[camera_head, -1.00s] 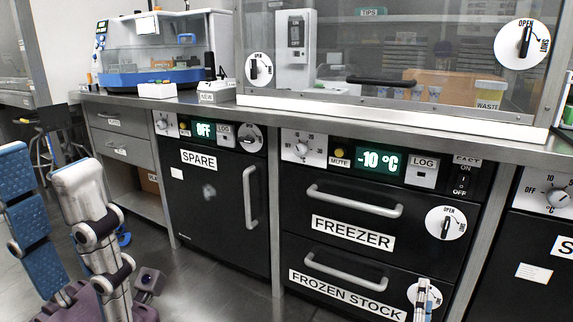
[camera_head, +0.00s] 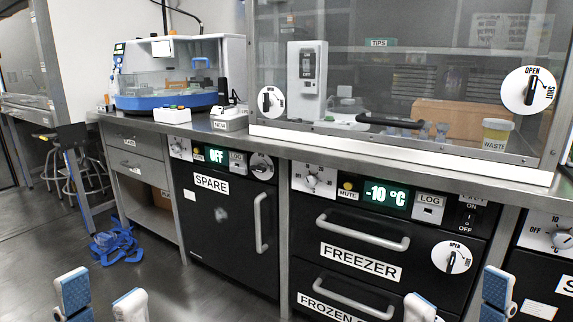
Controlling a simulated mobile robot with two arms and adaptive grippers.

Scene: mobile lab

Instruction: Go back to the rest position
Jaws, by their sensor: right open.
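My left gripper (camera_head: 101,297) is at the bottom left edge of the head view. Its two pale fingertips with blue pads stand apart with nothing between them. My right gripper (camera_head: 459,298) is at the bottom right, in front of the freezer drawers. Its fingertips are also apart and empty. The rest of both arms is below the frame.
A black freezer unit (camera_head: 376,238) and a black SPARE cabinet (camera_head: 215,222) stand under a long steel bench (camera_head: 270,146). A glass-fronted hood (camera_head: 385,90) and a blue-and-white machine (camera_head: 180,80) sit on the bench. Blue straps (camera_head: 117,243) lie on the open floor at left.

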